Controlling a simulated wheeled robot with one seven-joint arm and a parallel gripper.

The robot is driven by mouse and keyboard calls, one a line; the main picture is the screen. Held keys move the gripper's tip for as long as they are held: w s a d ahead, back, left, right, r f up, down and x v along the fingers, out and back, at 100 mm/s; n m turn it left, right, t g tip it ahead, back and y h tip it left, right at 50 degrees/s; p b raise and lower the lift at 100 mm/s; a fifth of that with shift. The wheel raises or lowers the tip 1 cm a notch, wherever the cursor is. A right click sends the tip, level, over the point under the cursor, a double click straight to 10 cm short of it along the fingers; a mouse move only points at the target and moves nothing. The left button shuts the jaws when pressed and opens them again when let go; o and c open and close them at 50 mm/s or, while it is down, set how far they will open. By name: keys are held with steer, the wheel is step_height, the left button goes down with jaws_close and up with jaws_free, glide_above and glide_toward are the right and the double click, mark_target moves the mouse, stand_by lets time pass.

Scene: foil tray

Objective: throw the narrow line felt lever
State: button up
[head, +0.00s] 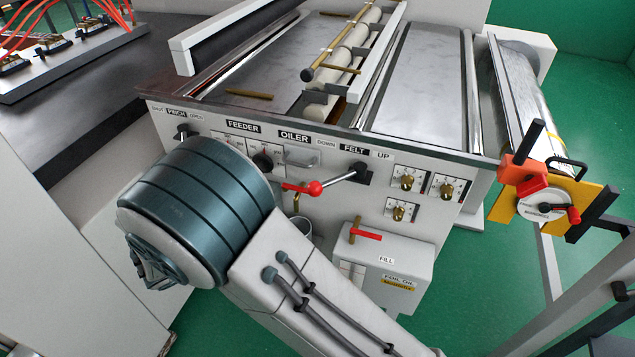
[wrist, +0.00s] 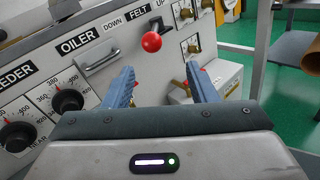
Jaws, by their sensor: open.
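The felt lever is a thin rod with a red ball knob (head: 314,188) on the machine's front panel. Its dark pivot block (head: 362,173) sits under the FELT label (head: 354,149), between DOWN and UP. In the head view the rod points left and slightly down, to the DOWN side. In the wrist view the red knob (wrist: 151,42) is beyond the fingertips, a little left of the middle of the gap. My gripper (wrist: 160,68) is open and empty, its blue fingers apart and not touching the knob. In the head view my arm hides the gripper.
Left of the lever are the OILER pull handle (head: 301,157) and the FEEDER knob (head: 262,162). Brass-knobbed dials (head: 408,179) are to its right.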

mark_target(315, 187)
steer(key=shift+n+t, duration=0.3)
steer(key=shift+t, duration=0.1)
steer(key=p+x, duration=0.1)
steer(key=x, duration=0.5)
steer(key=p+x, duration=0.1)
steer(key=x, duration=0.5)
steer(key=shift+w, duration=0.4)
steer(key=shift+c, duration=0.3)
